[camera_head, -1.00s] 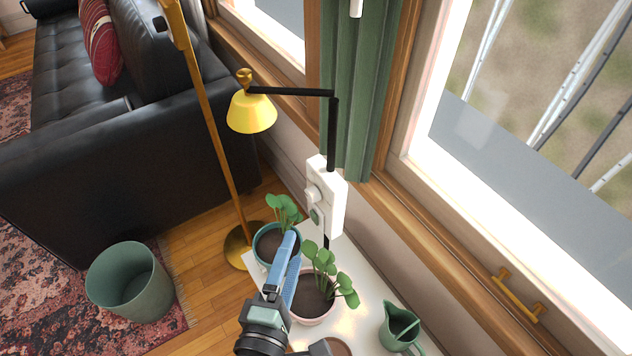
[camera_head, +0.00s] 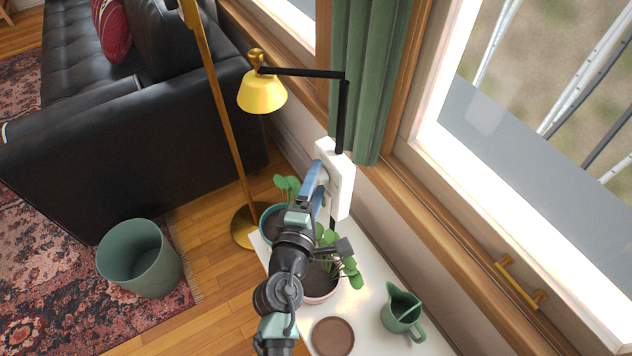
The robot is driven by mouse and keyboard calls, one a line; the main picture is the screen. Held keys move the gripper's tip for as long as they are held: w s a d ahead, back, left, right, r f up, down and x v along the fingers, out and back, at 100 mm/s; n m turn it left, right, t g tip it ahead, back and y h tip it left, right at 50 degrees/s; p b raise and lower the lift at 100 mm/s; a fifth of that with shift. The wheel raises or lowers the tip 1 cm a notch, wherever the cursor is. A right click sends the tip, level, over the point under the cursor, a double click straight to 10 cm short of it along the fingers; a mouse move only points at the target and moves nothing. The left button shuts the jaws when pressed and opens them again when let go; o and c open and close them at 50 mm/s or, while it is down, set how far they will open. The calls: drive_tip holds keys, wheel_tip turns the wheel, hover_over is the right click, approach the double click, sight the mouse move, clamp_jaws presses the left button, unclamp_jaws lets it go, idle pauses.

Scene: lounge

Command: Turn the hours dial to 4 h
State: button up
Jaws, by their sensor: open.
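A white timer box (camera_head: 342,181) stands upright by the window wall, on the post of the black lamp arm. In this view its dials are mostly hidden behind my gripper, so I cannot read the hours dial's setting. My gripper (camera_head: 320,177) has blue fingers and is raised in front of the box's left face, at the height of its upper part. Its jaws are open. I cannot tell whether the fingers touch a dial or stand around it.
Two potted plants stand below on the white table (camera_head: 373,300), one in a teal pot (camera_head: 266,222) and one in a pink pot (camera_head: 322,297), partly behind my arm. A green jug (camera_head: 401,311) and a brown saucer (camera_head: 332,338) are nearby. A yellow lampshade (camera_head: 262,93) hangs up left.

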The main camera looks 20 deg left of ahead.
clamp_jaws()
idle(0.4)
drive_tip(key=shift+f+b, duration=0.1)
drive_tip(key=shift+b, duration=0.2)
